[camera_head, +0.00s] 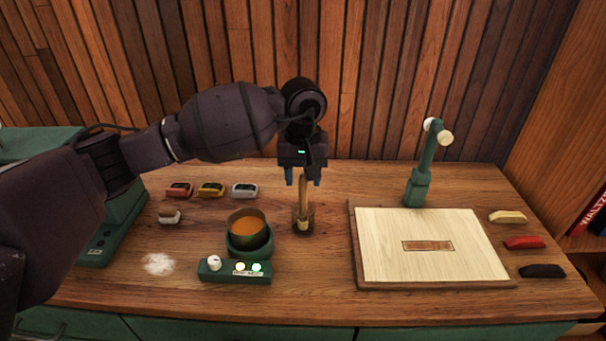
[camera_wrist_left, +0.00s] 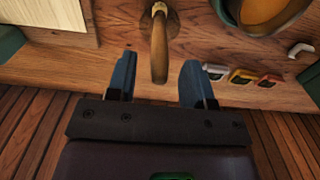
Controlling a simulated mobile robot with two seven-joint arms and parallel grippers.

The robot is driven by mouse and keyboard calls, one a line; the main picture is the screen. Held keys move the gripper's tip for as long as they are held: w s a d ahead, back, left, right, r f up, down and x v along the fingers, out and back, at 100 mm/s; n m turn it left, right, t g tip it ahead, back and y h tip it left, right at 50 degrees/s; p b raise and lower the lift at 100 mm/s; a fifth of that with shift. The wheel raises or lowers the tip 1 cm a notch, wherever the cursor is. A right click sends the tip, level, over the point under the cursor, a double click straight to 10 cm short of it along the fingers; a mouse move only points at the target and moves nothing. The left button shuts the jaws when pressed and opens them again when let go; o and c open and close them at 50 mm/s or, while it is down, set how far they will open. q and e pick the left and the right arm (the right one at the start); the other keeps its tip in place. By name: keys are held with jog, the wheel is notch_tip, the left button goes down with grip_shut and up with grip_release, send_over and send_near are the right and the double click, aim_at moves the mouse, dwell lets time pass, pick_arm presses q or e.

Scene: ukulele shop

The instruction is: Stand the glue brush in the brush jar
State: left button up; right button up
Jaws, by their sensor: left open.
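The glue brush (camera_head: 303,190) stands upright, handle up, with its lower end in the small brownish see-through brush jar (camera_head: 310,217) on the bench. In the left wrist view the brush handle (camera_wrist_left: 158,50) rises from the jar (camera_wrist_left: 171,24) towards me. My left gripper (camera_head: 303,178) is open above the jar, pointing down. Its blue fingers (camera_wrist_left: 156,72) are on either side of the handle's top end, with a gap showing on each side. The bristles are hard to make out inside the jar. My right gripper is not in view.
A glue pot (camera_head: 248,233) with amber glue stands just left of the jar, behind a green control box (camera_head: 235,270). A pale board (camera_head: 425,245) and green lamp (camera_head: 419,180) are at the right. Small tuners (camera_head: 211,189) lie at the back left. Bare bench lies in front of the jar.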

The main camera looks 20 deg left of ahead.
pick_arm(q)
notch_tip(320, 180, up, 9)
jog(key=shift+r+b, duration=0.2)
jog(key=shift+b, duration=0.15)
jog(key=shift+r, duration=0.75)
dwell(0.3)
